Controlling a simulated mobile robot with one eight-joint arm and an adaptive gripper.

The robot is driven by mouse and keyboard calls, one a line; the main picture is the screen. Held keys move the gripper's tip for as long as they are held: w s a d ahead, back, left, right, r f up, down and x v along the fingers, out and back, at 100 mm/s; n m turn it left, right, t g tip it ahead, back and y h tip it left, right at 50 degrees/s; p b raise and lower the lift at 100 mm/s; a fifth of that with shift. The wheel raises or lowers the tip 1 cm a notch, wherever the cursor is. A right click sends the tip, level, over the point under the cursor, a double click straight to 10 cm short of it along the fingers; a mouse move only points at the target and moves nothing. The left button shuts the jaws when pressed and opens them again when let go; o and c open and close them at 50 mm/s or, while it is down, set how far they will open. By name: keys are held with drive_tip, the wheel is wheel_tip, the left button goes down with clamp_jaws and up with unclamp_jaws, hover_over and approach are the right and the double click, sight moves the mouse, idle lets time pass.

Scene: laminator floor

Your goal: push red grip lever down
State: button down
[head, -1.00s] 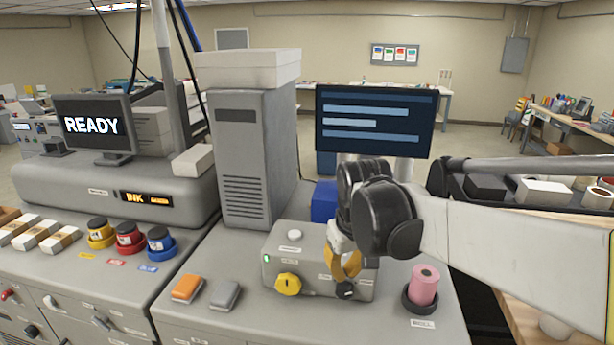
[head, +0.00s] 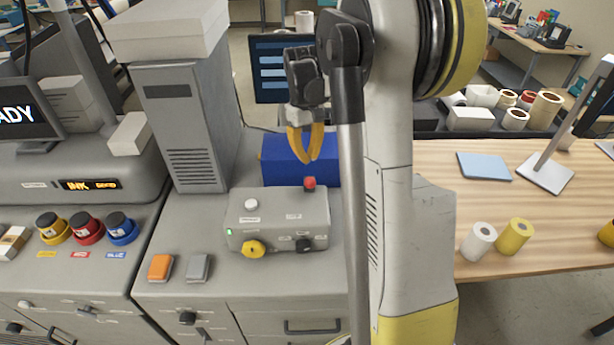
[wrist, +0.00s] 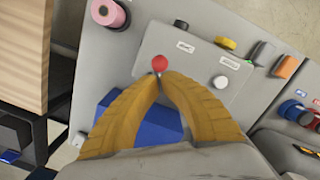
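The red grip lever shows as a red ball knob (head: 310,183) on the back right corner of the grey control box (head: 255,225); its stem cannot be made out. My gripper (head: 306,158) has yellow fingers pointing down, a little above the knob in the head view, with nothing seen between them. In the wrist view the fingertips (wrist: 163,78) meet just beside the red knob (wrist: 160,63); whether they touch it cannot be told.
The box also carries a white button (head: 251,204), a yellow knob (head: 253,249) and a black knob (head: 303,245). A blue block (head: 285,160) stands behind it. A pink roll (wrist: 108,14) sits beside the box. A tall grey cabinet (head: 188,125) stands to the left.

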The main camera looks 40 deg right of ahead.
sight(309, 185)
drive_tip(key=shift+f, duration=0.1)
drive_tip(key=f+b, duration=0.1)
drive_tip(key=f, duration=0.1)
drive_tip(key=f+b, duration=0.1)
drive_tip(key=f, duration=0.1)
drive_tip(key=f+b, duration=0.1)
drive_tip(key=f, duration=0.1)
drive_tip(key=shift+s+f, duration=0.25)
drive_tip(key=shift+s, duration=0.05)
drive_tip(key=shift+s+a+f, duration=0.1)
drive_tip(key=shift+f, duration=0.05)
drive_tip(key=shift+f+b, duration=0.15)
drive_tip(key=shift+b, duration=0.25)
wheel_tip(309, 185, down, 4)
drive_tip(key=b, duration=0.3)
drive_tip(key=shift+f+b, duration=0.15)
drive_tip(key=shift+b, duration=0.25)
drive_tip(key=shift+r, duration=0.3)
drive_tip(key=shift+w, duration=0.2)
drive_tip(key=shift+w+r, duration=0.25)
drive_tip(key=shift+w, duration=0.5)
drive_tip(key=shift+w+r, duration=0.2)
drive_tip(key=shift+w, duration=0.5)
